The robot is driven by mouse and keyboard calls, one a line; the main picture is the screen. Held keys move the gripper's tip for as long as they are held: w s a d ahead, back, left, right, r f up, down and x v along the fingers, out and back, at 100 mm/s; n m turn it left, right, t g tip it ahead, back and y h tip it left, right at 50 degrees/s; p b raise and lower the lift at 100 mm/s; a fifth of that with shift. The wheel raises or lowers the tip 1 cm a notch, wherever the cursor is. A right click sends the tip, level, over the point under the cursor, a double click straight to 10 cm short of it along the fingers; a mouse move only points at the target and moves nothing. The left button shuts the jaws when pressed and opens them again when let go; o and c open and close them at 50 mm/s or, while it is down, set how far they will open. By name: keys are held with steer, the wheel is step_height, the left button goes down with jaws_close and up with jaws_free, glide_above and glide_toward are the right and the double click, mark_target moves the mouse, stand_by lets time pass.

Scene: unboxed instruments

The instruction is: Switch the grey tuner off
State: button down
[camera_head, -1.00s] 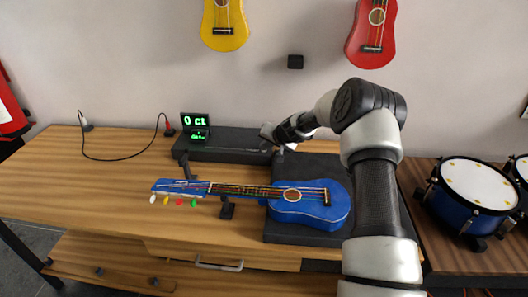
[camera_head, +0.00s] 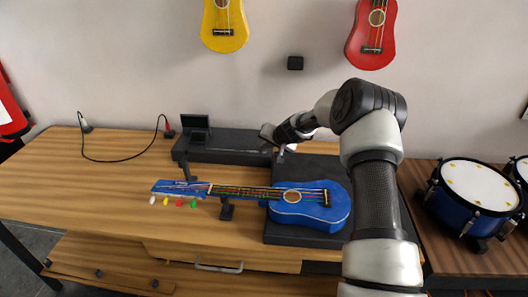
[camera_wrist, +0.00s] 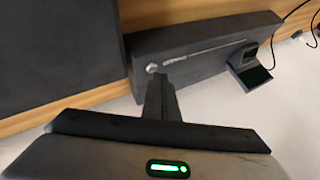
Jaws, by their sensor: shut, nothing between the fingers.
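The grey tuner (camera_head: 232,141) is a long dark box at the back of the bench, with a small upright screen (camera_head: 196,122) at its left end. The screen is dark. In the wrist view the tuner (camera_wrist: 205,52) shows a slot along its face and a small round silver knob (camera_wrist: 151,68) at one end of the slot. The screen (camera_wrist: 246,56) is at the far end there, with no lit digits. My gripper (camera_wrist: 162,84) is shut and empty, its tips right by the knob; I cannot tell whether they touch it.
A blue ukulele (camera_head: 310,212) lies in front, its neck on a small black stand (camera_head: 227,209) and its body over a dark mat (camera_head: 280,234). A black cable (camera_head: 115,158) loops on the left. Drums (camera_head: 470,195) stand at right.

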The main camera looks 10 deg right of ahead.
steer(key=shift+r, duration=0.3)
step_height(320, 180, up, 6)
steer(key=shift+p, duration=1.25)
